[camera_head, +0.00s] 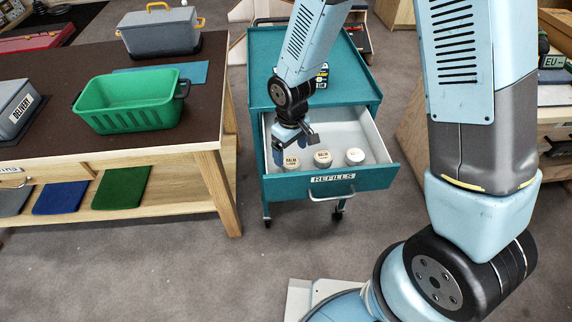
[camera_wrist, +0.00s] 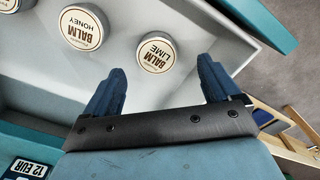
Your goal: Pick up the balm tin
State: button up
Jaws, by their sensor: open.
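Three small round tins with pale lids stand in the open drawer (camera_head: 377,139): a left tin (camera_head: 291,162), a middle tin (camera_head: 322,158) and a right tin (camera_head: 354,157). In the wrist view, one lid reads BALM LIME (camera_wrist: 155,53) and another BALM HONEY (camera_wrist: 82,27); a third tin (camera_wrist: 14,4) is cut off at the top left corner. My gripper (camera_wrist: 161,72) is open and empty. The lime tin lies just beyond the gap between its fingertips. In the head view, my gripper (camera_head: 292,146) hangs over the drawer's left part, above the left tin.
The teal cart (camera_head: 338,60) has the drawer, marked REFILLS, pulled out; its walls surround the tins. A brown-topped table (camera_head: 50,75) at left bears a green crate (camera_head: 130,103) and a grey box (camera_head: 160,32).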

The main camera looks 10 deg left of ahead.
aim_at(291, 162)
jog(key=shift+w+d+f, duration=0.1)
jog(key=shift+f, duration=2.65)
jog(key=c, duration=1.2)
jog(key=shift+o, duration=0.2)
jog(key=shift+r, duration=0.15)
